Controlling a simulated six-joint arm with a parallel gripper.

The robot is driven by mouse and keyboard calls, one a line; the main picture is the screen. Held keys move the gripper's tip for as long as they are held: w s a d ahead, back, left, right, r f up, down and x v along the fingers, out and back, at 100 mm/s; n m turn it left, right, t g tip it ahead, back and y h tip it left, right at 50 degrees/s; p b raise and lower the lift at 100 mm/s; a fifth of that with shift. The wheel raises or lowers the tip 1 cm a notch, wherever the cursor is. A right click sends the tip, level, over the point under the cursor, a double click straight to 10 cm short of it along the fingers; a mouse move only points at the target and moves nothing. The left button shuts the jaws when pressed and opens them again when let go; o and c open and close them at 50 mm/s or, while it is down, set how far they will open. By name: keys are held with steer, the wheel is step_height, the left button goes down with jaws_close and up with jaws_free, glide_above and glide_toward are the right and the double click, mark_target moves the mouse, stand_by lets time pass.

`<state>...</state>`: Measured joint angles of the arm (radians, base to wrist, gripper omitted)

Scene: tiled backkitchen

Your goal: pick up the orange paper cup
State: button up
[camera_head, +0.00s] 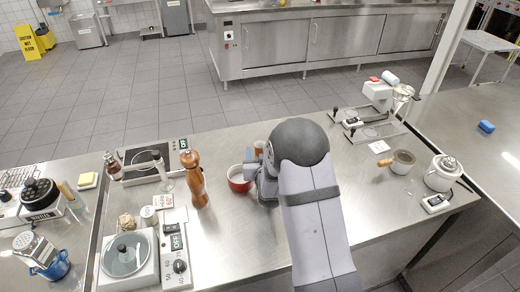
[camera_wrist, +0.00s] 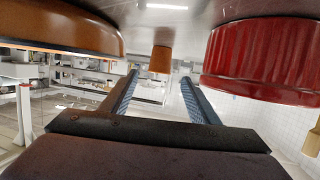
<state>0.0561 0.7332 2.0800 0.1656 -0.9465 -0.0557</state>
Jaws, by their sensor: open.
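The orange paper cup (camera_head: 259,147) shows only in part in the head view, just behind my gripper (camera_head: 252,165) and partly hidden by it. In the wrist view, which looks upside down, a small orange cup (camera_wrist: 160,60) appears beyond and between my two fingers (camera_wrist: 158,82). The fingers are apart with nothing between them. I cannot tell the exact distance from the fingertips to the cup.
A red bowl (camera_head: 238,180) stands close to my gripper's left; its ribbed side (camera_wrist: 265,55) looms in the wrist view. A large orange-brown round object (camera_wrist: 60,25) is close on the other side, hidden in the head view. A wooden pepper mill (camera_head: 194,180) stands further left.

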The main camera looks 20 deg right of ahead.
mark_target(260, 142)
steer(key=shift+p+x, duration=0.65)
steer(key=shift+x, duration=1.2)
steer(key=c, duration=1.1)
